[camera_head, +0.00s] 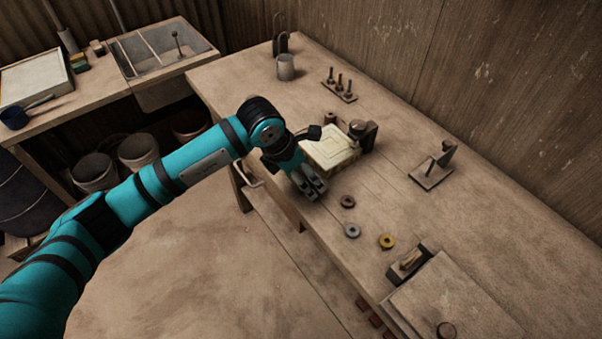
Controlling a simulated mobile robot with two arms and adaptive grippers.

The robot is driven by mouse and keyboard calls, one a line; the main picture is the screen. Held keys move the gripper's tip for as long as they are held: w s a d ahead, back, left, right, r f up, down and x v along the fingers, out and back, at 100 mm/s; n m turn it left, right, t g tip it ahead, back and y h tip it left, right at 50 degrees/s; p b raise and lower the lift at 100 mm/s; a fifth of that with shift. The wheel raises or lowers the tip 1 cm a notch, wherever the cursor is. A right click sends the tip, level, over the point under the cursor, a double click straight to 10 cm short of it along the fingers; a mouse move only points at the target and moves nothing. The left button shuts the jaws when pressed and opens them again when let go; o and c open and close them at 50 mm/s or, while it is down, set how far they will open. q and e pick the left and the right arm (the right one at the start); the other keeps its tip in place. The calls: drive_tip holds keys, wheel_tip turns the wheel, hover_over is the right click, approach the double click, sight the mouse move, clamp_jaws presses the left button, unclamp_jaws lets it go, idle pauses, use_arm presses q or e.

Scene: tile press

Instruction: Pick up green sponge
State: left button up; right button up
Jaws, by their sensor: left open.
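A small block with green and yellow on it (79,61), which looks like the sponge, lies on the left counter between the white tray and the sink. My left gripper (315,188) hangs over the near edge of the workbench, beside a cream square tile or plate. It is open and I see nothing between its fingers. It is far to the right of the sponge. My right gripper is not in view.
The counter (90,97) holds a white tray (35,82), a sink (165,50) and a dark blue pan (14,117). Buckets (93,172) stand below it. The workbench (300,95) carries a metal cup (286,67), a tool stand and several rings. The floor (200,260) in front is clear.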

sight(301, 173)
use_arm(q)
drive_tip(key=c, duration=1)
drive_tip(key=shift+c, duration=0.2)
drive_tip(key=shift+r, duration=0.15)
drive_tip(key=shift+r+b, duration=0.4)
drive_tip(key=shift+r, duration=0.2)
drive_tip(key=shift+s+r+b, duration=0.2)
drive_tip(key=shift+r+b, duration=0.3)
drive_tip(key=shift+r, duration=0.5)
drive_tip(key=s+d+r+b, duration=0.1)
drive_tip(key=s+b, duration=0.2)
drive_tip(key=s, duration=1.2)
drive_tip(key=shift+s+d+r, duration=0.3)
drive_tip(key=shift+d, duration=0.05)
